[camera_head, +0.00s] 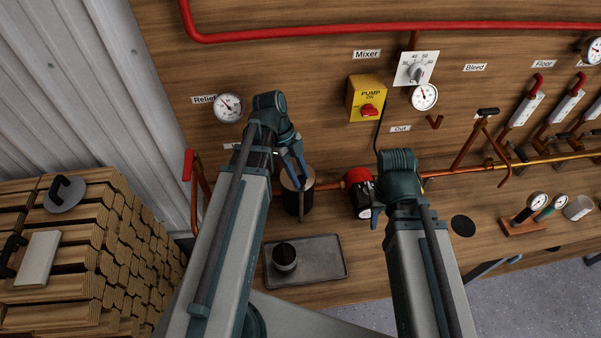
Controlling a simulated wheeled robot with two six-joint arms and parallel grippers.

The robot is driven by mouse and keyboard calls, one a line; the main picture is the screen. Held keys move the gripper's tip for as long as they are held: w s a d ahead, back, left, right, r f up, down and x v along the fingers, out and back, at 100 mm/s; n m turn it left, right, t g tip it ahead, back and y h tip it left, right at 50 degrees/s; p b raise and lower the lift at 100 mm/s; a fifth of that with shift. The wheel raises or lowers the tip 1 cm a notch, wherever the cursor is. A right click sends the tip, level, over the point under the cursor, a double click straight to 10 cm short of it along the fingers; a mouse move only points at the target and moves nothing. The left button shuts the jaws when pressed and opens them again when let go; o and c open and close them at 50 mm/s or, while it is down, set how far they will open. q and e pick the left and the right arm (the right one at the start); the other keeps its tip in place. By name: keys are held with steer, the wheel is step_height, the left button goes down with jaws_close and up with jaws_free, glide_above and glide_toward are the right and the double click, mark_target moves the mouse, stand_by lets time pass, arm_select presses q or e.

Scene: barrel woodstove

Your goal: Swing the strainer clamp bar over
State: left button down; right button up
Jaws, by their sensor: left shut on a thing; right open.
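The strainer (291,203) is a dark upright cylinder with a coppery top, standing on the bench in the middle of the head view. The clamp bar (301,203) shows as a narrow strip at its front top, partly hidden by my gripper. My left gripper (297,176) reaches down onto the strainer's top and is shut, apparently on the clamp bar. Its exact contact is hard to see. My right gripper (375,217) is open and empty, to the right of the strainer, in front of the red-and-black pump.
A grey tray (325,265) holding a dark cup (284,257) lies in front of the strainer. The red-and-black pump (359,190) and copper pipe (465,168) stand to the right. A red-handled lever (188,165) is at left, beside stacked firewood (75,260).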

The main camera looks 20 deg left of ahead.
arm_select(q)
steer(key=shift+a, duration=0.15)
stand_by(0.3)
steer(key=c, duration=0.5)
jaws_free()
steer(key=shift+r, duration=0.1)
steer(key=shift+p+v, duration=0.85)
steer(key=shift+p, duration=0.05)
steer(key=p+v, duration=1.1)
steer(key=v, duration=0.1)
steer(key=shift+s, duration=0.1)
